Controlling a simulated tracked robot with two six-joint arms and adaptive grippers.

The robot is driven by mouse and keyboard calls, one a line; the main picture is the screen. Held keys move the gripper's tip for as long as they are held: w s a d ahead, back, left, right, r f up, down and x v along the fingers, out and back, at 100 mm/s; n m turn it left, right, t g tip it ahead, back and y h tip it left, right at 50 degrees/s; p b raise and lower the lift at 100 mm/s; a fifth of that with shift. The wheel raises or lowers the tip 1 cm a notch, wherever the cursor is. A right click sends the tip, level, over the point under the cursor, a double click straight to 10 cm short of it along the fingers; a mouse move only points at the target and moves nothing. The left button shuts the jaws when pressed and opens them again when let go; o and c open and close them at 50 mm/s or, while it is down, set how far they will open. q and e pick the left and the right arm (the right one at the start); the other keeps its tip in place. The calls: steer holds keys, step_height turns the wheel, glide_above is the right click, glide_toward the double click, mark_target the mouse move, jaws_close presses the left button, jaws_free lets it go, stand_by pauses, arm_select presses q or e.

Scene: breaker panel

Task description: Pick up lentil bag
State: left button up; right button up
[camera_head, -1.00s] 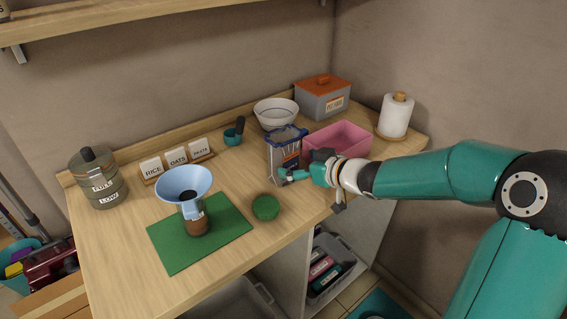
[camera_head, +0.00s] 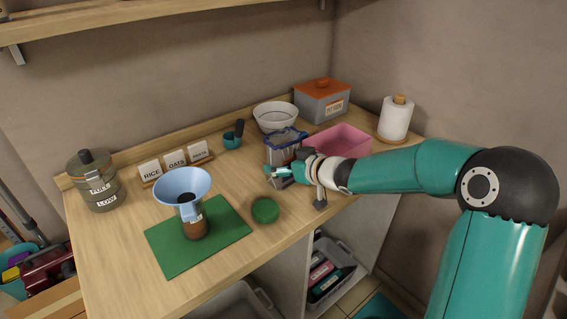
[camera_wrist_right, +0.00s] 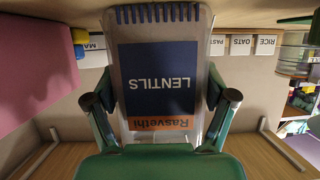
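The lentil bag (camera_head: 281,153) stands upright on the counter. It is clear with a blue-edged top and a dark label. In the right wrist view the bag (camera_wrist_right: 160,80) appears upside down, its label reading LENTILS above an orange strip. My right gripper (camera_head: 284,168) is at the bag, low on its near side. In the right wrist view the fingers of my right gripper (camera_wrist_right: 159,93) are spread wide, one on each side of the bag. Whether they touch its sides is not clear. My left gripper is not in view.
A pink bin (camera_head: 340,139) stands right behind the gripper. A white bowl (camera_head: 275,117) is behind the bag. A green lid (camera_head: 265,210) lies in front left. A blue funnel sits on a jar (camera_head: 195,224) on a green mat (camera_head: 170,251). A paper roll (camera_head: 396,118) stands right.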

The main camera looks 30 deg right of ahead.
steer(key=c, duration=0.4)
steer(key=shift+r, duration=0.1)
step_height(320, 180, up, 24)
steer(key=p, duration=1.8)
